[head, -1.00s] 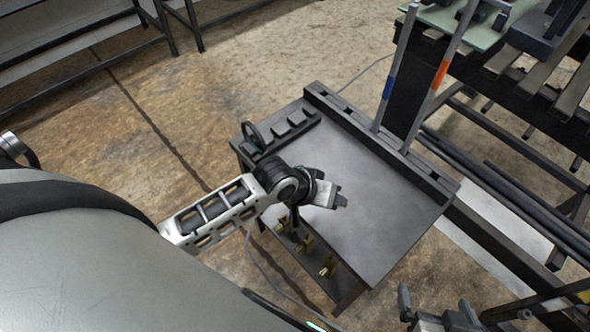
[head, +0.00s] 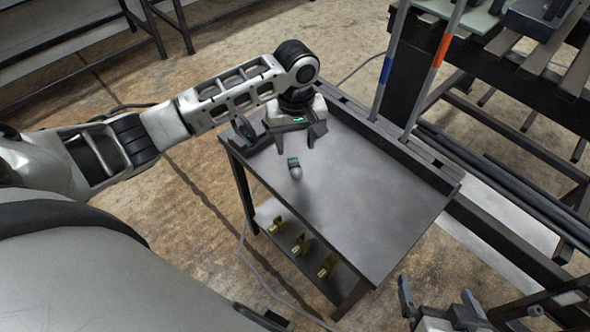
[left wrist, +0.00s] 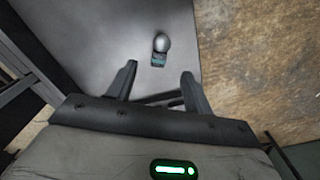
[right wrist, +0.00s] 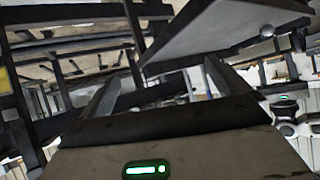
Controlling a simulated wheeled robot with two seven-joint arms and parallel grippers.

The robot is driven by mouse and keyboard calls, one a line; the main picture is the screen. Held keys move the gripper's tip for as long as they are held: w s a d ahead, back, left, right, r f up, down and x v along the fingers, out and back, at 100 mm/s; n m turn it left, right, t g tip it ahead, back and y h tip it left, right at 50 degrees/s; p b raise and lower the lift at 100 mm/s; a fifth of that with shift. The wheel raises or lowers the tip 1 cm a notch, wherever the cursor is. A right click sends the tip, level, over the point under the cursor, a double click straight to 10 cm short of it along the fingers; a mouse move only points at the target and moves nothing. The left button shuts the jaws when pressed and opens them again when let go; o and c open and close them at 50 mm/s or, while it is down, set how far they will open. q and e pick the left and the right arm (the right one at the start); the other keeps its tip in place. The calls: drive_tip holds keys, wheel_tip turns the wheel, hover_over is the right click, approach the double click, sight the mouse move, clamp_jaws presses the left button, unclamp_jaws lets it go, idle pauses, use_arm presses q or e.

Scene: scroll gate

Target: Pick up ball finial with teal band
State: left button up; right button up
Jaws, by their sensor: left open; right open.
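The ball finial (head: 295,172) is a grey ball on a dark base with a teal band. My left gripper (head: 296,138) is open and empty above the table, beside the finial. It also shows in the left wrist view (left wrist: 158,70). My right gripper (head: 437,294) is open and empty, low at the right, off the table's near side.
Two upright rods, one with a blue band (head: 387,70) and one with an orange band (head: 440,50), stand at the table's back rail. Several brass pieces (head: 301,245) are on the lower shelf. A dark rack (head: 500,130) stands at the right. The table's middle is clear.

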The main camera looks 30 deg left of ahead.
sight(295, 167)
use_arm(q)
wheel_tip(295, 167, down, 8)
drive_tip(key=shift+f+b, duration=0.25)
drive_tip(key=shift+b, duration=0.35)
clamp_jaws()
